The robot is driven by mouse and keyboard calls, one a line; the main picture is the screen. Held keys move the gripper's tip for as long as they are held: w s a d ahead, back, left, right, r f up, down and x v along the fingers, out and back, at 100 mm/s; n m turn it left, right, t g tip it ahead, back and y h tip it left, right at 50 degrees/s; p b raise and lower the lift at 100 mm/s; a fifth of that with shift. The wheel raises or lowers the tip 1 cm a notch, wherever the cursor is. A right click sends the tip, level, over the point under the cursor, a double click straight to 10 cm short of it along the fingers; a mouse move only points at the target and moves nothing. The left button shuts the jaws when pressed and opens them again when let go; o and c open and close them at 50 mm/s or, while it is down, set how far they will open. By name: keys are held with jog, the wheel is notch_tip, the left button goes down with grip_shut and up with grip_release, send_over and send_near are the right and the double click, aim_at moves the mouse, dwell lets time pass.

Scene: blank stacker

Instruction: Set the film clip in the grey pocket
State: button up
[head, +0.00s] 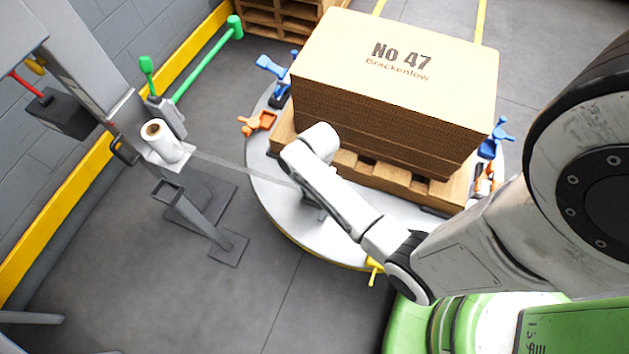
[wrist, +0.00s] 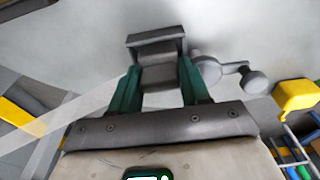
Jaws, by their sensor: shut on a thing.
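My gripper (wrist: 158,88) is shut on the grey film clip (wrist: 158,76), held between its green fingers. In the head view my gripper hangs low over the near left of the turntable, and my wrist hides most of the clip. Clear film runs to it from the left. A grey fitting with a knobbed lever (wrist: 236,70) is just right of the fingers, and a grey bracket (wrist: 157,44) is just beyond the clip. These look like the grey pocket. I cannot tell whether the clip is seated in it or only close to it.
The round turntable (head: 270,205) carries a pallet with a tall carton stack (head: 395,75). Blue (head: 272,68), orange (head: 257,122) and yellow (head: 374,268) fittings line its rim. The film roll (head: 163,140) stands left, above a grey square-mouthed post (head: 168,192).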

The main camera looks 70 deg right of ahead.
jog(key=shift+f, duration=0.2)
jog(key=shift+f, duration=0.15)
jog(key=o, duration=0.9)
jog(key=shift+c, duration=0.2)
notch_tip(320, 180, up, 12)
jog(key=d+p, duration=0.1)
jog(key=p, duration=0.2)
jog(key=s+a+r+m, duration=0.3)
jog(key=a+m, duration=0.2)
jog(key=m, duration=0.4)
jog(key=s+a+r+m+t+h, duration=0.1)
jog(key=s+a+r+m, duration=0.3)
jog(key=m, duration=0.5)
jog(key=shift+s+a+m+h, duration=0.2)
jog(key=shift+a+m+h, duration=0.15)
jog(key=shift+a, duration=0.45)
